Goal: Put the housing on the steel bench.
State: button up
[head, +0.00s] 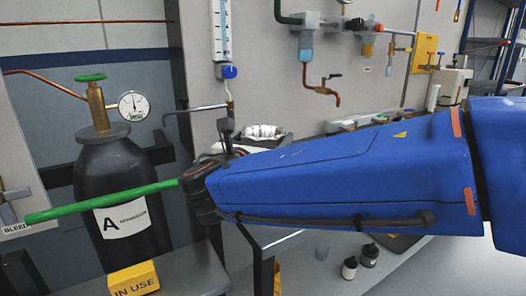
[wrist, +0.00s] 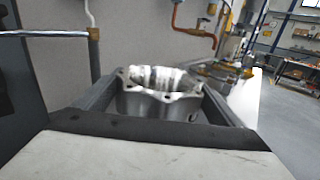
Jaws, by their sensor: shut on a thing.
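The housing (wrist: 158,101) is a shiny silver metal part with a round open top and a flange with bolt holes. In the wrist view it sits between the two dark fingers of my gripper (wrist: 160,84), which is shut on it. In the head view the housing's bright rim (head: 263,131) shows above my blue arm, which hides most of my gripper. A grey bench top (head: 190,277) shows at the lower left of the head view; I cannot tell whether it is the steel bench. No surface shows directly under the housing.
A black gas cylinder (head: 105,177) with a gauge stands at left. A yellow "IN USE" block (head: 134,279) is at the grey bench top. A green rod (head: 100,201) crosses before the cylinder. Small dark bottles (head: 369,256) stand below my arm. Pipes and valves (head: 307,45) line the wall.

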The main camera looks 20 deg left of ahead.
jog(key=shift+f, duration=1.6)
jog(key=shift+f, duration=0.1)
jog(key=o, duration=1.9)
jog(key=shift+f, duration=0.1)
jog(key=shift+c, duration=0.2)
jog(key=s, duration=1.2)
